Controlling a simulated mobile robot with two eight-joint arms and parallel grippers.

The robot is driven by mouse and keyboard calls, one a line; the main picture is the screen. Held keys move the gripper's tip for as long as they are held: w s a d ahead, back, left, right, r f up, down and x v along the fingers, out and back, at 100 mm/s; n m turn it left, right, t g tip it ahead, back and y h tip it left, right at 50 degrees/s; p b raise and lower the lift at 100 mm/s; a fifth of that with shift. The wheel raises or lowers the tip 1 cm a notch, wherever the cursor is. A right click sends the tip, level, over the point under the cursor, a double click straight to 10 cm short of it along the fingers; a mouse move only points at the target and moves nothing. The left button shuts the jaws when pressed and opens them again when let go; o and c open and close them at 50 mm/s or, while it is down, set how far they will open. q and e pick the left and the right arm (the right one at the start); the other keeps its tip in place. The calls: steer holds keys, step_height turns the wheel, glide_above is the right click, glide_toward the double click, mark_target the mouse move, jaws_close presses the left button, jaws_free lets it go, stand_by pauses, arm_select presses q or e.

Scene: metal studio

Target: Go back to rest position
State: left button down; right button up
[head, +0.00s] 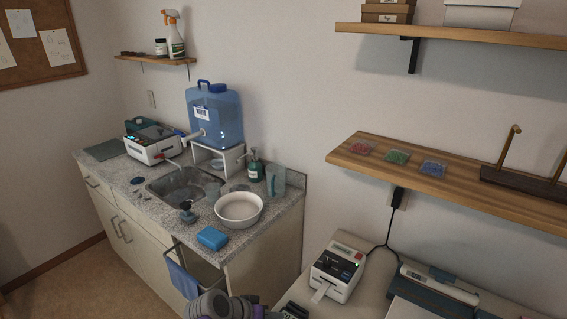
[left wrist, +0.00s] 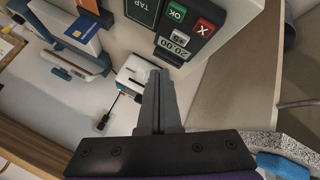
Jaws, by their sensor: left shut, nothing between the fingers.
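My left gripper (left wrist: 157,76) is in the left wrist view, its two dark fingers together and nothing between them. A grey and purple part of my left arm shows at the bottom edge of the head view, in front of the sink counter's near right corner; its fingertips are not clear there. The fingers are in the air near a card terminal with OK and X keys (left wrist: 185,28); I cannot tell the exact gap. My right gripper is in neither view.
The sink counter (head: 130,183) holds a white bowl (head: 239,207), a blue sponge (head: 212,238) and a blue water jug (head: 216,115). A white label printer (head: 338,268) stands on the desk at the lower right. A wooden shelf (head: 470,190) juts out above the desk.

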arm_select(q)
steer(key=s+a+n+y, duration=0.1)
steer(key=s+a+y, duration=0.2)
steer(key=s+a, duration=0.4)
steer(key=s+a+r+y+p, duration=0.1)
steer(key=s+a+y, duration=0.2)
steer(key=s+a, duration=0.5)
steer(key=s, duration=0.4)
steer(key=shift+s+a+n+y, duration=0.15)
steer(key=shift+s+n+y, duration=0.25)
